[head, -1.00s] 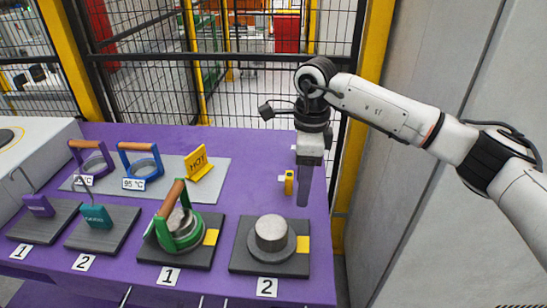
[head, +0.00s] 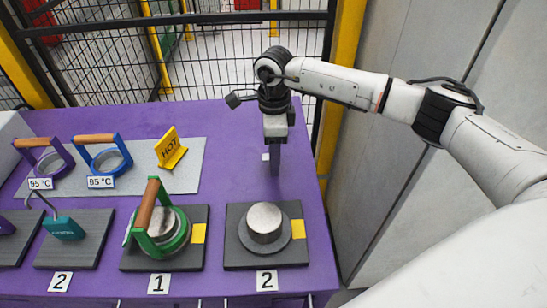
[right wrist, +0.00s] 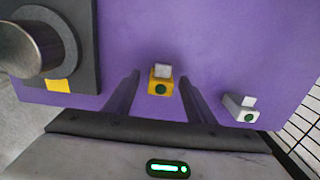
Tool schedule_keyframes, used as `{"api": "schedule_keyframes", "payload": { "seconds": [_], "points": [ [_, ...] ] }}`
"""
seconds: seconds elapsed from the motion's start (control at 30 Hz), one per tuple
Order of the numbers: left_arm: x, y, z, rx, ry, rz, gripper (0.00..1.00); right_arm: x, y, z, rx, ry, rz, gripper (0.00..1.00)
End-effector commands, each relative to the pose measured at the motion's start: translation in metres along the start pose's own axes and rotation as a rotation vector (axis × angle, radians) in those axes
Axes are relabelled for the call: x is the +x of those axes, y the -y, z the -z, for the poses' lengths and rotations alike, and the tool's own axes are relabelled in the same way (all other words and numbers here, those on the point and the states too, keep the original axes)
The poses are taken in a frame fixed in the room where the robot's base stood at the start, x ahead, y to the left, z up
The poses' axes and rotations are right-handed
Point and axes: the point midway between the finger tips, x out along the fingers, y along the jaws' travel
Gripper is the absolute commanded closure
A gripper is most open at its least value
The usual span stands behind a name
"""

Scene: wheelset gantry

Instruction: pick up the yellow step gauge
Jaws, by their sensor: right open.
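The yellow step gauge (right wrist: 160,86) stands on the purple table in the right wrist view, with a pale top block and a dark green round spot on its face. My right gripper (right wrist: 159,77) is open, one dark finger on each side of the gauge, with purple gaps visible between. Contact is not visible. In the head view my right gripper (head: 275,172) points down over the table's right part and the yellow gauge cannot be made out there. My left gripper is not in view.
A similar grey-white gauge (right wrist: 241,108) stands right of the yellow one. A mesh fence lies behind.

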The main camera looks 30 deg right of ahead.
Motion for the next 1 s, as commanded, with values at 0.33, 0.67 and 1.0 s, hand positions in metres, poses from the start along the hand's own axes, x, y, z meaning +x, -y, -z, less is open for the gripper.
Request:
{"api": "schedule_keyframes", "payload": {
  "seconds": [0.33,0.67,1.0],
  "points": [
    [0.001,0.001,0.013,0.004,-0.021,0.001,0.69,0.019,0.0,0.0,-0.001,0.0,0.0,0.5],
    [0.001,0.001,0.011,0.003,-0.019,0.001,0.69,0.018,0.0,0.0,-0.001,0.0,0.0,0.94],
    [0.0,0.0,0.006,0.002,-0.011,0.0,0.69,0.009,0.001,-0.001,-0.001,0.003,0.004,0.97]
  ]
}}
